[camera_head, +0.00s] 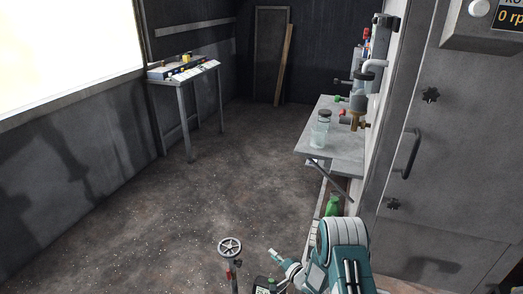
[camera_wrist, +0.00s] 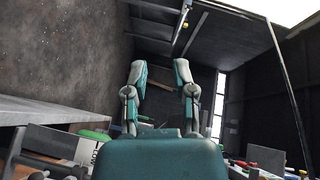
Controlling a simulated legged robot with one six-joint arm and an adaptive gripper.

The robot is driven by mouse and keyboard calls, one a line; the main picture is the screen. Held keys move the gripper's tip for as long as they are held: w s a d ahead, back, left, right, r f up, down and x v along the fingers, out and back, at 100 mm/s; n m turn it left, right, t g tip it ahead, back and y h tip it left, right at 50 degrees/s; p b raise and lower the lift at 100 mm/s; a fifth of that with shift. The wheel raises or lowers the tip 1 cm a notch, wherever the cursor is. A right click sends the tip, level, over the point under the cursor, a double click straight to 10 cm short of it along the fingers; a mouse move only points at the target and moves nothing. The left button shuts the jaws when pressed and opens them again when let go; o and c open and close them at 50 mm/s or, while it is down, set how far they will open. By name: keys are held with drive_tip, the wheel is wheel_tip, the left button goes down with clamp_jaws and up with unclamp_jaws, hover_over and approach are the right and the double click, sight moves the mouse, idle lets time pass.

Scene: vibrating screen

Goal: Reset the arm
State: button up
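My gripper (camera_wrist: 160,75) is open in the wrist view. Its two teal and grey fingers stand apart with nothing between them. In the head view my teal and white arm is folded low at the bottom right, in front of the grey cabinet. A slim end of it points left toward the handwheel, but whether this is a finger cannot be told there.
A red-stemmed handwheel (camera_head: 230,247) stands on the floor left of my arm. A grey wall shelf (camera_head: 345,149) holds a glass jar (camera_head: 320,130) and brass fittings. A green bottle (camera_head: 332,205) sits below. A side table (camera_head: 178,83) stands far left. The middle floor is clear.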

drive_tip(key=w+d+r+n+h, duration=0.1)
drive_tip(key=w+d+r+h, duration=0.15)
drive_tip(key=r, duration=0.55)
drive_tip(key=w+d+r+n+h, duration=0.1)
drive_tip(key=w+d+r+h, duration=0.15)
drive_tip(key=r, duration=0.55)
drive_tip(key=s+d+r+n+g+h, duration=0.1)
drive_tip(key=s+d+r+h, duration=0.2)
drive_tip(key=r, duration=0.5)
drive_tip(key=s+d+r+h, duration=0.2)
drive_tip(key=s+r, duration=0.3)
drive_tip(key=r, duration=0.2)
drive_tip(key=s+r+n+g, duration=0.1)
drive_tip(key=s+r+g, duration=0.1)
drive_tip(key=s, duration=0.9)
drive_tip(key=s+r+n+g, duration=0.1)
drive_tip(key=s+r, duration=0.3)
drive_tip(key=s, duration=0.7)
drive_tip(key=s+r+n+g, duration=0.2)
drive_tip(key=s+r+g, duration=0.1)
drive_tip(key=s, duration=0.9)
drive_tip(key=shift+d+r+h, duration=0.15)
drive_tip(key=shift+d+h, duration=0.15)
drive_tip(key=shift+d, duration=0.05)
drive_tip(key=shift+w, duration=0.1)
idle(1.0)
